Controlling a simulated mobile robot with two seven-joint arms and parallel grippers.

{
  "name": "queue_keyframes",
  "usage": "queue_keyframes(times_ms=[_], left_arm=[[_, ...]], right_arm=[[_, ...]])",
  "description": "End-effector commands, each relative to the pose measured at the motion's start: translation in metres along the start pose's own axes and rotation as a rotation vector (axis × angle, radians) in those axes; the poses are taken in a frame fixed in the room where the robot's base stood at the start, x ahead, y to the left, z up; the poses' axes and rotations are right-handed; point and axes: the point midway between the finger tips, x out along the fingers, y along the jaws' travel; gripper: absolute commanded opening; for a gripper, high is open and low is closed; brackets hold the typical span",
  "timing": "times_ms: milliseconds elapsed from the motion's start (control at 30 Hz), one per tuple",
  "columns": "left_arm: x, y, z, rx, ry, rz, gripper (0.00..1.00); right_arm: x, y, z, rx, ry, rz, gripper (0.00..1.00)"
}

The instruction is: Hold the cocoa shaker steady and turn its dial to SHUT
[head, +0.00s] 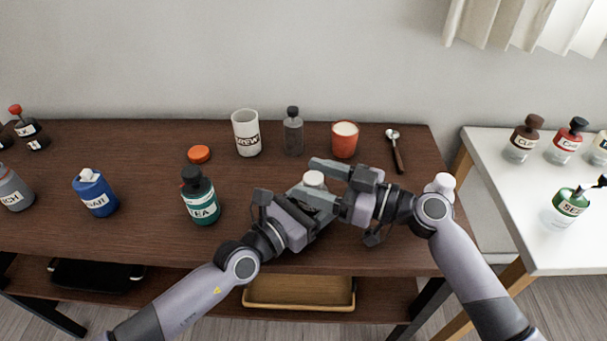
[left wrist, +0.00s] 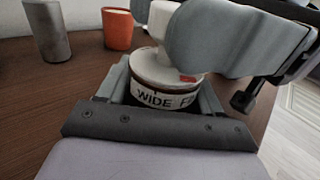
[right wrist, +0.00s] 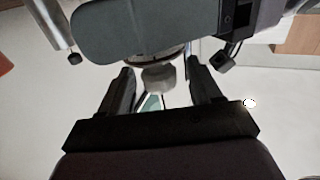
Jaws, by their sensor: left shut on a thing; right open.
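The cocoa shaker stands on the brown table; its white top (head: 314,178) shows between my grippers in the head view, the rest mostly hidden. In the left wrist view its lid (left wrist: 152,69) has a red mark, and its band (left wrist: 160,98) reads "WIDE F", the rest cut off. My left gripper (head: 308,197) is shut around the shaker's body. My right gripper (head: 318,180) is open, its fingers on either side of the top. In the right wrist view the pale dial knob (right wrist: 158,77) lies between the spread fingers; contact cannot be told. The dial's setting is not readable.
Behind stand a white mug (head: 246,133), a dark-capped grey bottle (head: 293,135) and a red cup (head: 344,141). A spoon (head: 397,152) lies right of them. A tea jar (head: 201,203) and an orange lid (head: 199,154) are to the left. A white side table (head: 540,220) holds several jars.

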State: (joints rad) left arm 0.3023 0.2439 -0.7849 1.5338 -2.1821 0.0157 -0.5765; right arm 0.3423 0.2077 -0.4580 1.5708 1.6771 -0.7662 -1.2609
Motion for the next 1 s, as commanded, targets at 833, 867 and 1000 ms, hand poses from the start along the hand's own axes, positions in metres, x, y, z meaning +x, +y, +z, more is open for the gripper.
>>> queue_keyframes(times_ms=[833,867,1000], left_arm=[[0.0,0.0,0.0,0.0,0.0,0.0,0.31],[0.0,0.0,0.0,0.0,0.0,0.0,0.31],[0.0,0.0,0.0,0.0,0.0,0.001,0.31]], right_arm=[[0.026,0.0,0.0,0.0,-0.001,-0.002,0.11],[0.026,0.0,0.0,0.0,-0.001,-0.005,0.11],[0.027,0.0,0.001,0.002,-0.004,-0.056,0.11]])
